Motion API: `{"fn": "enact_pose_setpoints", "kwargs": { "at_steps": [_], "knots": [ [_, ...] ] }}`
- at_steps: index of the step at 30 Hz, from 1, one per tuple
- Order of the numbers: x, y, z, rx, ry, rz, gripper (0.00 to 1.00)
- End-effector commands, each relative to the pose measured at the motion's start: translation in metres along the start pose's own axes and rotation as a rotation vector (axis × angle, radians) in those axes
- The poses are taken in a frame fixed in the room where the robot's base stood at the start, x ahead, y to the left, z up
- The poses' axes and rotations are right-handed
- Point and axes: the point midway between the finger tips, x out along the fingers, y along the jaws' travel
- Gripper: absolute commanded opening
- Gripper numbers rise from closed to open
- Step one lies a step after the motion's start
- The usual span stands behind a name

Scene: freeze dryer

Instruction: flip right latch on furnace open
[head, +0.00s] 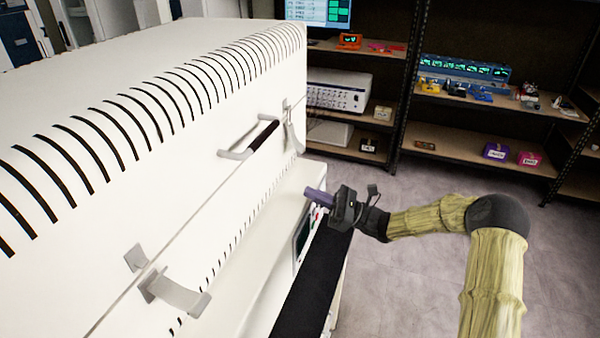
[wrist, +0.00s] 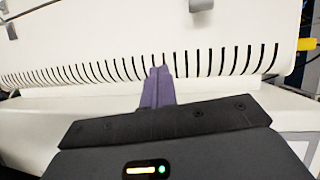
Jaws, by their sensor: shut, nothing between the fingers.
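The white furnace (head: 150,150) fills the left of the head view, with a lid seam along its front. The right latch (head: 291,132) is the small grey one at the far end of that seam; its lever appears to lie near the front face. The other latch (head: 180,294), at the near end, has its lever sticking out. My gripper (head: 318,197) has its purple fingers pressed together and empty. It is in front of the furnace, below the right latch and apart from it. In the wrist view the fingers (wrist: 158,88) point toward the slotted front.
A handle with a black grip (head: 262,136) juts from the lid between the latches, close to the right latch. A black surface (head: 315,280) lies beneath my gripper. Shelves (head: 470,140) with small items stand behind. Open floor (head: 400,270) lies to the right.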

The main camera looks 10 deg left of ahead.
Motion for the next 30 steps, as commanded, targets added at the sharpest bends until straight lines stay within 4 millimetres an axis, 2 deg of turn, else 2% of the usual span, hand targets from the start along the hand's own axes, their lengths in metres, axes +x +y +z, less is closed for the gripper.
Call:
{"fn": "enact_pose_setpoints", "kwargs": {
  "at_steps": [1, 3, 6, 17, 23, 30],
  "knots": [
    [-0.011, -0.015, -0.004, 0.014, -0.077, -0.057, 0.00],
    [-0.019, -0.031, 0.001, 0.028, -0.161, -0.113, 0.00],
    [-0.027, -0.043, 0.006, 0.036, -0.224, -0.155, 0.00],
    [-0.028, -0.045, 0.009, 0.035, -0.231, -0.164, 0.00],
    [-0.012, -0.047, 0.013, 0.035, -0.229, -0.160, 0.00],
    [0.027, -0.053, 0.023, 0.034, -0.228, -0.158, 0.00]
  ]
}}
